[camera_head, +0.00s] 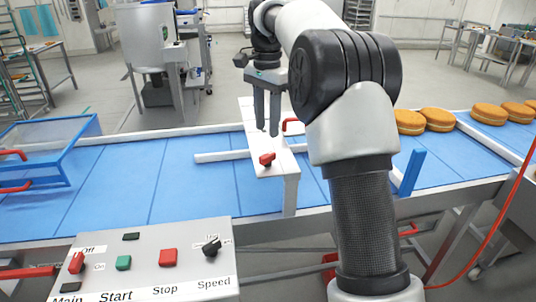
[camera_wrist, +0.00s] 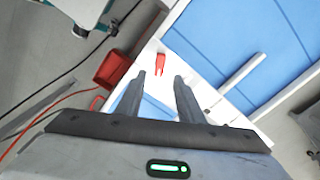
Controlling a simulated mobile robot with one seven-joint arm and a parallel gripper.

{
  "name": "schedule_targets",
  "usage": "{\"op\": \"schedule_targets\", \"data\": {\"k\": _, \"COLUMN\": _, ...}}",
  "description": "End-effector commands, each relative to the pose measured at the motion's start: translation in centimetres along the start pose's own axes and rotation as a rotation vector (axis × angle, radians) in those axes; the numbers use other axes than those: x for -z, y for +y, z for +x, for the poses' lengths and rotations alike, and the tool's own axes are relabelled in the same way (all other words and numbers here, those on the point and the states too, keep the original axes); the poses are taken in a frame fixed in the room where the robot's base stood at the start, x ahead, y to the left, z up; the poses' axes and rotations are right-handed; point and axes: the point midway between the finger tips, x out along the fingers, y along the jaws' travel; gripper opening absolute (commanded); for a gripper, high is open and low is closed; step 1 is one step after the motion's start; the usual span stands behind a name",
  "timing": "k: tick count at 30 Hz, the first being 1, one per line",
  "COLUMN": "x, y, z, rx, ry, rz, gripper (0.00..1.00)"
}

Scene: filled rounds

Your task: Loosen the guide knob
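The guide knob (camera_head: 267,159) is a small red knob on the white bracket plate (camera_head: 250,118) that spans the blue conveyor. It also shows in the wrist view (camera_wrist: 161,62), just beyond and between my fingertips. My gripper (camera_head: 267,131) points down over the plate, with its fingertips a little above and behind the knob in the head view. In the wrist view my gripper (camera_wrist: 160,75) is open, with a clear gap between the two fingers and nothing held. The knob appears apart from the fingers.
A blue upright paddle (camera_head: 412,172) and several filled rounds (camera_head: 438,120) are at right. The control panel (camera_head: 150,265) is in front. A red handle (camera_head: 292,123) is behind the knob.

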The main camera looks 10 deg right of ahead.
Motion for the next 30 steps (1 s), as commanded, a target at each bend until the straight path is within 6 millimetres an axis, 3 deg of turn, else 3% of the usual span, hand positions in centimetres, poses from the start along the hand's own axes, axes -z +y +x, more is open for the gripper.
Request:
{"op": "schedule_targets", "data": {"k": 1, "x": 0.0, "y": 0.1, "z": 1.4, "rx": -0.002, "ry": -0.001, "rz": 0.0, "gripper": 0.34}}
{"op": "schedule_targets", "data": {"k": 6, "x": 0.0, "y": 0.1, "z": 4.8, "rx": -0.004, "ry": -0.001, "rz": 0.0, "gripper": 0.34}}
{"op": "schedule_targets", "data": {"k": 12, "x": 0.0, "y": 0.1, "z": 7.5, "rx": -0.002, "ry": 0.0, "rz": -0.001, "gripper": 0.34}}
{"op": "schedule_targets", "data": {"k": 25, "x": 0.0, "y": 0.0, "z": 8.4, "rx": -0.001, "ry": 0.001, "rz": -0.001, "gripper": 0.34}}
{"op": "schedule_targets", "data": {"k": 30, "x": 0.0, "y": 0.0, "z": 8.3, "rx": -0.001, "ry": 0.001, "rz": -0.001, "gripper": 0.06}}
